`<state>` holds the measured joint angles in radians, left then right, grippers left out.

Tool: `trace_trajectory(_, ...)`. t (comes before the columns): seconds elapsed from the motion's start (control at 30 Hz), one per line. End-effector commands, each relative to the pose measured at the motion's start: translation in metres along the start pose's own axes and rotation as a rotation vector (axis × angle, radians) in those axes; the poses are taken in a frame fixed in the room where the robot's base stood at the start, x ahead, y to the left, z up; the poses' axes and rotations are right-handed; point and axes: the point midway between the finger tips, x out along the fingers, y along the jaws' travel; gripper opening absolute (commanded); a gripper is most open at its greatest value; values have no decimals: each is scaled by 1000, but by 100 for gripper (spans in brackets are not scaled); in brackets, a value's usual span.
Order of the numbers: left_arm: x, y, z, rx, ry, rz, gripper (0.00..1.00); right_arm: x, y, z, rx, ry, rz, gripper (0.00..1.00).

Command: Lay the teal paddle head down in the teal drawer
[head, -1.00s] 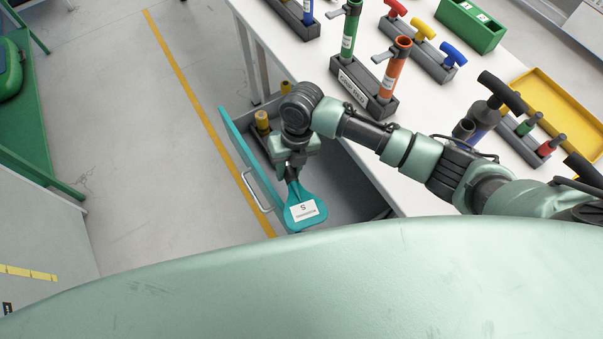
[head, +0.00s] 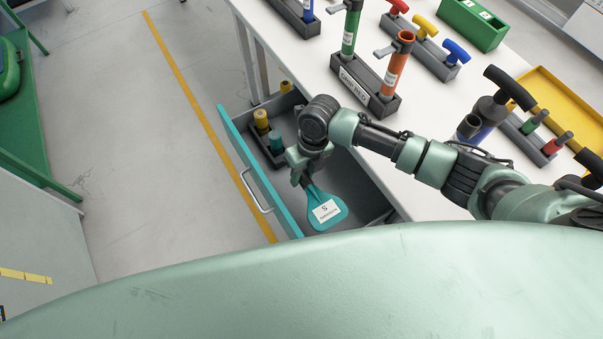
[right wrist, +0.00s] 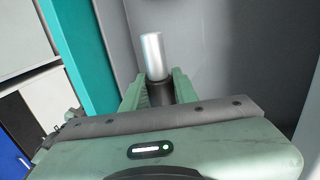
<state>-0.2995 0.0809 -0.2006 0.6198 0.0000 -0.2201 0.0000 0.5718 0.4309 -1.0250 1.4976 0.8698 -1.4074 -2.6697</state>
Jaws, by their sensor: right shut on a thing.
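The teal drawer (head: 232,133) stands pulled out from under the white bench, with a teal front and grey inside. My right gripper (head: 302,178) is over the drawer and shut on the handle of the teal paddle. The paddle's broad teal head (head: 322,223) with a white label points toward me, over the drawer's near part. I cannot tell whether it touches the drawer floor. In the right wrist view, a black and silver handle (right wrist: 153,55) is between the fingers (right wrist: 158,92), with the grey drawer inside around it. My left gripper is not in view.
A dark holder with yellow-topped and teal pieces (head: 262,122) fills the drawer's far left part. The white bench top (head: 325,70) beside the drawer carries a grey rack (head: 362,88) with green and orange tubes. The drawer floor right of the gripper looks clear.

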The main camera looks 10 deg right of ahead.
Motion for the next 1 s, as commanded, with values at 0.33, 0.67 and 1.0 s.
trace_trajectory(0.33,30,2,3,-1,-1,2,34,37,-7,-1,0,2,0,0)
trace_trajectory(0.67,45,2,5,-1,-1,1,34,56,-10,0,0,1,1,0)
trace_trajectory(1.0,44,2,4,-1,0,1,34,56,-10,0,0,1,1,0)
